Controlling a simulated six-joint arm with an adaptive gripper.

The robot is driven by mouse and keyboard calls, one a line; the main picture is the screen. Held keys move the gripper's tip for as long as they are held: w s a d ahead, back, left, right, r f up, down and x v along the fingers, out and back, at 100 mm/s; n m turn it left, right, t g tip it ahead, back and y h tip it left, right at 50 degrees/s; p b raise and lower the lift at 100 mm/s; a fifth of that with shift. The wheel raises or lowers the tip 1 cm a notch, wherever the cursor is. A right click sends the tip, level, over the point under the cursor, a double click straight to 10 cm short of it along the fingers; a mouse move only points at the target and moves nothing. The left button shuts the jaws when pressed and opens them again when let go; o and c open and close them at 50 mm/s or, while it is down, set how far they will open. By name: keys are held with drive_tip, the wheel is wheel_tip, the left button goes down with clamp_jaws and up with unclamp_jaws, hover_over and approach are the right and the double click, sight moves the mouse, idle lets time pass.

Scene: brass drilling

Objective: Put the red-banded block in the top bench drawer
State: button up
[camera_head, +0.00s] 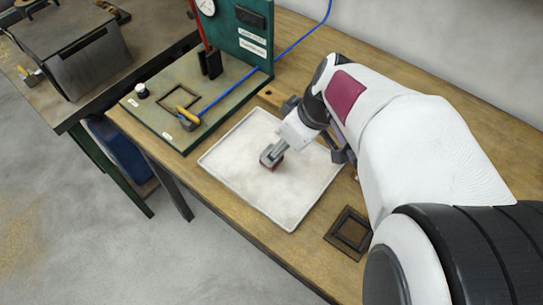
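My gripper (271,160) points down over the white tray (232,150) on the wooden bench, left of my arm. A small dark reddish patch shows at its fingertips, low over the tray. It may be part of the red-banded block, but it is too small and too covered to be sure. I cannot tell whether the fingers are open or shut on it. No other block with a red band shows. No bench drawer can be made out in this view.
A green fixture (228,88) with a gauge, a red lever, a yellow-handled clamp and a blue hose stands behind the tray. A dark square frame (349,232) lies on the bench at the front right. A second bench with a metal box (78,65) is at the left.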

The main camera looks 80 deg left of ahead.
sight(276, 165)
drive_tip(key=shift+f, duration=0.2)
drive_tip(key=shift+s, duration=0.1)
drive_tip(key=shift+s+x, duration=0.15)
drive_tip(key=shift+x, duration=1.15)
drive_tip(key=shift+s+x, duration=0.15)
drive_tip(key=shift+x, duration=1.2)
drive_tip(key=shift+r, duration=0.1)
drive_tip(key=shift+r, duration=0.1)
clamp_jaws()
